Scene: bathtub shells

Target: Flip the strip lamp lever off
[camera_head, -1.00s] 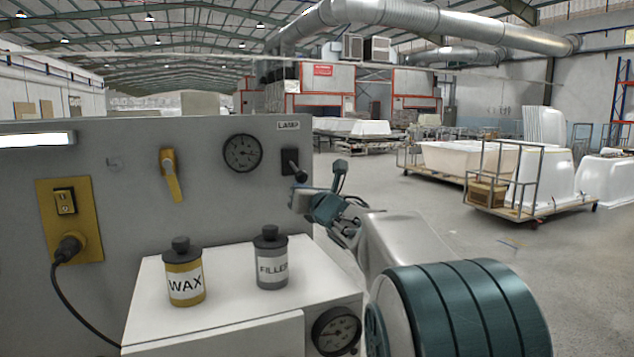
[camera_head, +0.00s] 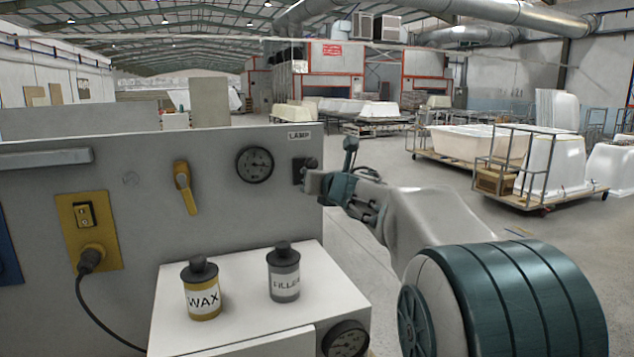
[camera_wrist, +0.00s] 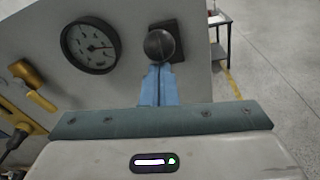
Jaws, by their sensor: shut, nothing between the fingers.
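The strip lamp (camera_head: 45,158) on the left of the grey panel is dark. Its black lever (camera_head: 311,163) sits on a dark plate under the LAMP label (camera_head: 301,135), at the panel's right edge. In the wrist view the lever's round black knob (camera_wrist: 159,45) faces me and hides its shaft. My gripper (camera_head: 308,182) is just below the knob, with its blue fingers (camera_wrist: 158,72) together and nothing between them. The fingertips lie right under the knob in the wrist view; I cannot tell whether they touch it.
A round gauge (camera_head: 255,164) and a yellow handle (camera_head: 185,186) are left of the lever. A WAX bottle (camera_head: 202,290) and a FILLER bottle (camera_head: 284,274) stand on the white box (camera_head: 240,325) below. A plugged outlet (camera_head: 89,232) is at left. Open floor lies right of the panel.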

